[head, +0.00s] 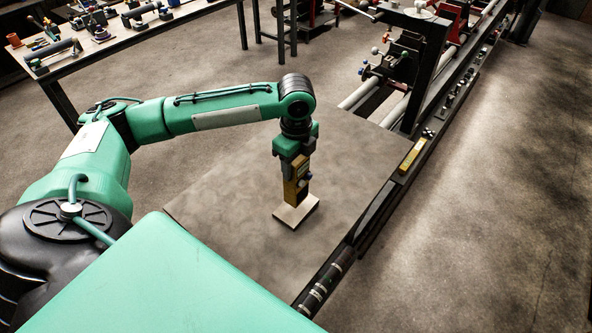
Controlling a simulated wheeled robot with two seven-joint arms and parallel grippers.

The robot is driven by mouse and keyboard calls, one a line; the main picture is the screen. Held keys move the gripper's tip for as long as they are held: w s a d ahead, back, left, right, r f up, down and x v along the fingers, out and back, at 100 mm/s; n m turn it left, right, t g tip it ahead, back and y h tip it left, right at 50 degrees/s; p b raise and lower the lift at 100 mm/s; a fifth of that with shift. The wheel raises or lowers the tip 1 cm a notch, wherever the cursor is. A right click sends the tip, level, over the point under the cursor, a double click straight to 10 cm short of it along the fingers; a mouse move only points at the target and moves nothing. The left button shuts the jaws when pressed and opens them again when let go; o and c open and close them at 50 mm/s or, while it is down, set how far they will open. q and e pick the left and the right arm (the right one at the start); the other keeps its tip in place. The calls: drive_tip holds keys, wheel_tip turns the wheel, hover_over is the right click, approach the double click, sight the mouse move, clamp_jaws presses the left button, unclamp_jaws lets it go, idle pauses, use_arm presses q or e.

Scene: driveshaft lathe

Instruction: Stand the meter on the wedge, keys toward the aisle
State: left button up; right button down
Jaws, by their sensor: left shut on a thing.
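The wedge (297,212) is a pale, low block on the grey plate. The meter's lower end is at or just above the wedge; I cannot tell whether they touch. The keys are too small to make out. My right gripper is not in view.
The grey plate (220,205) around the wedge is clear. A dark rail (375,215) runs along its right edge, with a yellow bar (412,154) on it. The lathe (415,60) stands behind. A bench (110,40) with tools is at the upper left. The floor on the right is open.

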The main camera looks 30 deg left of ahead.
use_arm(q)
wheel_tip(320, 180, down, 4)
drive_tip(key=shift+r, duration=0.25)
drive_tip(key=o, duration=1.5)
drive_tip(key=shift+o, duration=0.2)
wheel_tip(320, 180, up, 12)
drive_tip(key=shift+r+b, duration=0.1)
drive_tip(key=shift+b, duration=0.95)
